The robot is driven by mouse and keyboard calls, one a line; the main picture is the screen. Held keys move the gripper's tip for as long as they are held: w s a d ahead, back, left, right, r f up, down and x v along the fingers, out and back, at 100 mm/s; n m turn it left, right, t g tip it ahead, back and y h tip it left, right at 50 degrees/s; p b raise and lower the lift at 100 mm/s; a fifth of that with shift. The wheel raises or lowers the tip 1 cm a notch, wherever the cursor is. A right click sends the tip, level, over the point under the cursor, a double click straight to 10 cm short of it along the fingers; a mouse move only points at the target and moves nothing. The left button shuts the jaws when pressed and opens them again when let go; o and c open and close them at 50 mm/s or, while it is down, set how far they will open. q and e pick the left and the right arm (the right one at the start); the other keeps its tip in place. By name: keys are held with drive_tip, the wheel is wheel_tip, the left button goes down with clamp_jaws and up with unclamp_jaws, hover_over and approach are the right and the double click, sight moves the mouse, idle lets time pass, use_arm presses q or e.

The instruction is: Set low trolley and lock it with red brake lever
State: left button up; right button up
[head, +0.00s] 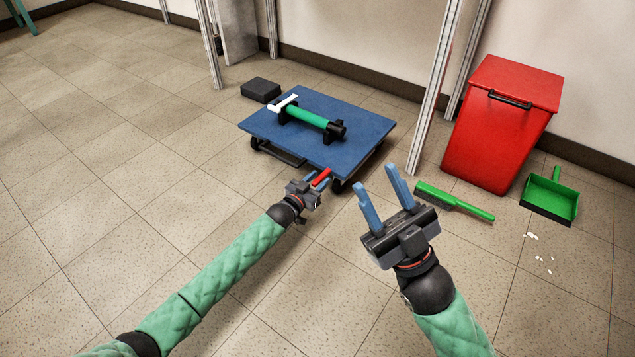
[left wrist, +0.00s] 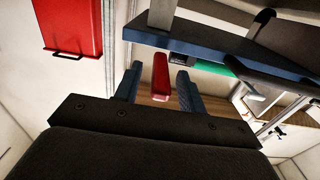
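The low trolley has a blue deck (head: 270,126) and stands on the tiled floor; its blue edge (left wrist: 215,47) crosses the upper right of the left wrist view. A green roll (head: 307,117) lies in black supports on the deck. The red brake lever (head: 321,178) is at the trolley's near edge. My left gripper (head: 318,179) is open, its blue fingers either side of the lever. The left wrist view shows the lever (left wrist: 160,76) between the fingers, with a gap on each side. My right gripper (head: 375,177) is open and empty, right of the trolley.
A black block (head: 261,90) sits behind the trolley's left side. A metal post (head: 434,90), red bin (head: 490,140), green brush (head: 455,202) and green dustpan (head: 550,197) are at the right. White scraps (head: 538,257) lie on the floor. The left floor is clear.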

use_arm(q)
clamp_jaws()
drive_tip(key=shift+r, duration=0.1)
